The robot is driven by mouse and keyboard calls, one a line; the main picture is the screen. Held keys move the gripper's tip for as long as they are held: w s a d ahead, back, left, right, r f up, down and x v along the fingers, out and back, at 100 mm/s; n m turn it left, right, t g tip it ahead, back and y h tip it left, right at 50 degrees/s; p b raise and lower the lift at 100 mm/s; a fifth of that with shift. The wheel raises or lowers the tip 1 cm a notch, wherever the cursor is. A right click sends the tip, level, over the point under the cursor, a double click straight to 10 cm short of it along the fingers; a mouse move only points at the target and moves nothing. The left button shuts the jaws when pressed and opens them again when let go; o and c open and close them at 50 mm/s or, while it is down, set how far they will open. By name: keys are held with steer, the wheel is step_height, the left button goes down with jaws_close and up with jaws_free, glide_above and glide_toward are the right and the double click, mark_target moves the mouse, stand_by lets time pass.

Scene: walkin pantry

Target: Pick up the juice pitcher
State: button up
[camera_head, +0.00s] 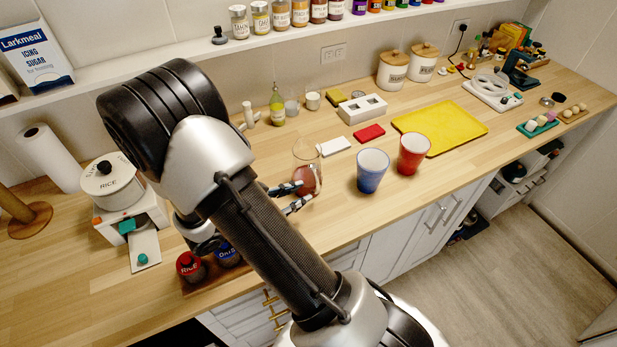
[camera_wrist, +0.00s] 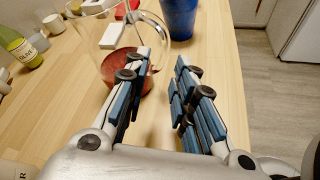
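The juice pitcher (camera_head: 306,172) is clear glass with reddish juice low inside. It stands upright on the wooden counter, just beyond my fingertips. In the wrist view the pitcher (camera_wrist: 113,66) is up and left of the gap between my fingers. Its clear handle curves toward the tip of my left-hand finger, which covers part of the pitcher. My gripper (camera_head: 298,196) is open, with nothing between its fingers; it also shows in the wrist view (camera_wrist: 164,58). I cannot tell whether a finger touches the handle.
A blue cup (camera_head: 371,172) and a red cup (camera_head: 413,154) stand right of the pitcher. A white block (camera_head: 333,146), red block (camera_head: 369,133) and yellow tray (camera_head: 440,128) lie behind. A green-yellow bottle (camera_head: 277,107) stands at the back. The counter's front edge is close.

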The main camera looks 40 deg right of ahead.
mark_target(310, 175)
steer(key=b+x, duration=0.1)
steer(key=x, duration=0.4)
steer(key=shift+s+d, duration=0.2)
steer(key=shift+d, duration=0.15)
steer(key=shift+c, duration=0.5)
jaws_close()
steer(key=shift+r, duration=0.15)
